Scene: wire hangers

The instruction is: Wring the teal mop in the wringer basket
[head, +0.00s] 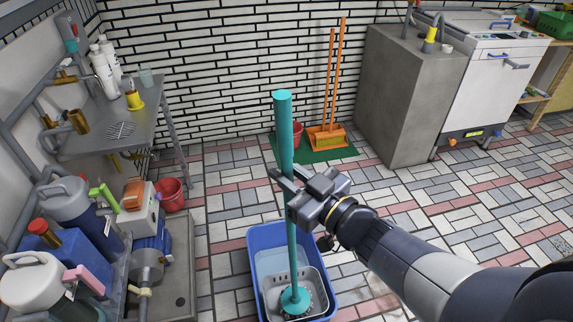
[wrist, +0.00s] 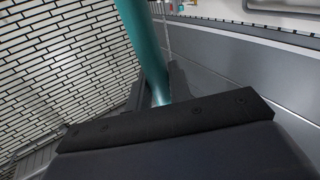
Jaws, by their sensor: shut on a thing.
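The teal mop (head: 291,220) stands nearly upright, its handle top leaning slightly left. My gripper (head: 282,181) is shut on the handle around its middle. The handle also shows between the fingers in the wrist view (wrist: 147,45). The mop's teal round head (head: 295,299) is down in the grey wringer basket (head: 317,284), with dark strands just showing below it. The basket sits at the front right of the blue bucket (head: 253,240). How far the strands are pressed is hidden.
A steel sink table (head: 150,98) and a red bucket (head: 171,194) stand at left. Several jugs and a pump crowd the front left. An orange broom and dustpan (head: 327,137) rest on a green mat by the wall. A grey cabinet (head: 405,100) stands right. Tiled floor between is clear.

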